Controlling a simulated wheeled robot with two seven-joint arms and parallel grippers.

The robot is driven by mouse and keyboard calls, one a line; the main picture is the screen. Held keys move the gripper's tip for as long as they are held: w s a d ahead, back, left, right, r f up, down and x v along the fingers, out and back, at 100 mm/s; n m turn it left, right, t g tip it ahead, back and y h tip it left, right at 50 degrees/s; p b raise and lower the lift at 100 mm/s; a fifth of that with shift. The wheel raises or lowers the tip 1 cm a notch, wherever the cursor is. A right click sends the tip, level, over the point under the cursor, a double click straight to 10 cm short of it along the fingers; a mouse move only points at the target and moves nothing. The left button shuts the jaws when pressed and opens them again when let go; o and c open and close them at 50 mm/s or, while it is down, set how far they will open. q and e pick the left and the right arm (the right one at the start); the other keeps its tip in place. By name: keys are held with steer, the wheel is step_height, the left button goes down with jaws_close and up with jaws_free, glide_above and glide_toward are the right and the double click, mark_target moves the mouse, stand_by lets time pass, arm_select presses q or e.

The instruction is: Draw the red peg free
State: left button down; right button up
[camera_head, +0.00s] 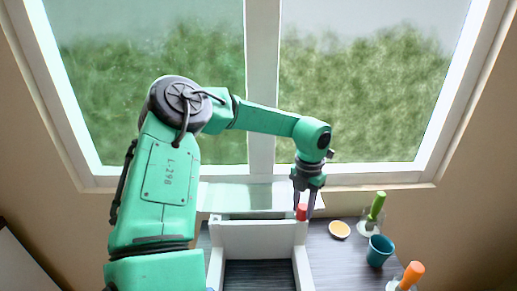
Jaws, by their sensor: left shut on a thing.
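The red peg (301,212) sits at the top right corner of the white cabinet frame (250,240), upright as far as it shows. My left gripper (303,208) points down over that corner, with its two dark fingers on either side of the peg, shut on it. The lower part of the peg is hidden by the frame. A pale see-through panel (240,197) lies behind the frame's top edge. My right gripper is not in view.
The cabinet stands on a dark wood table (335,265). To the right are an orange-and-white oval dish (339,229), a teal cup (379,250), a green-handled item (376,206) and an orange-handled item (411,275). A window (350,90) is behind.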

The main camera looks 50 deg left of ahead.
mark_target(303, 206)
arm_select(q)
steer(key=shift+w+r, duration=0.15)
steer(key=shift+r, duration=0.6)
steer(key=shift+r+p, duration=0.1)
steer(key=shift+p, duration=0.2)
steer(key=shift+r+p, duration=1.15)
steer(key=shift+r, duration=1.05)
steer(key=shift+f, duration=0.1)
